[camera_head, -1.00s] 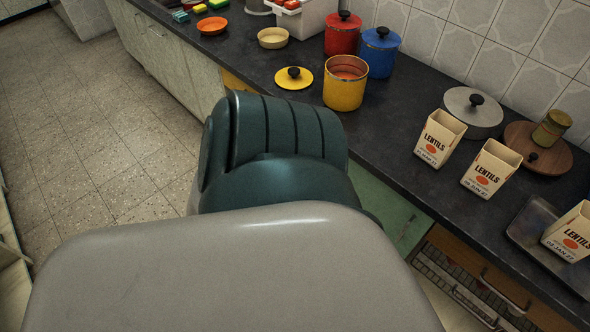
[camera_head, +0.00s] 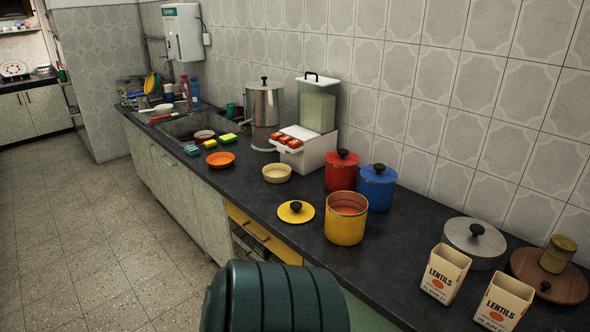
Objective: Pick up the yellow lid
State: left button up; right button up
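The yellow lid (camera_head: 297,213) lies flat on the dark counter with its black knob up. It is just left of the open yellow canister (camera_head: 346,219), close to the counter's front edge. A red canister (camera_head: 341,170) and a blue canister (camera_head: 377,186), both with black-knobbed lids on, stand behind the yellow canister. Neither of my grippers shows in the head view. Nothing touches the lid except the counter.
A cream bowl (camera_head: 277,173) and an orange bowl (camera_head: 220,160) sit left of the lid. A white box (camera_head: 304,152) stands behind. Lentils cartons (camera_head: 445,273) and a grey lid (camera_head: 474,240) are at right. A yellow drawer front (camera_head: 262,233) is below the lid.

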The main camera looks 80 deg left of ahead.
aim_at(293, 211)
jog(key=u, duration=2.6)
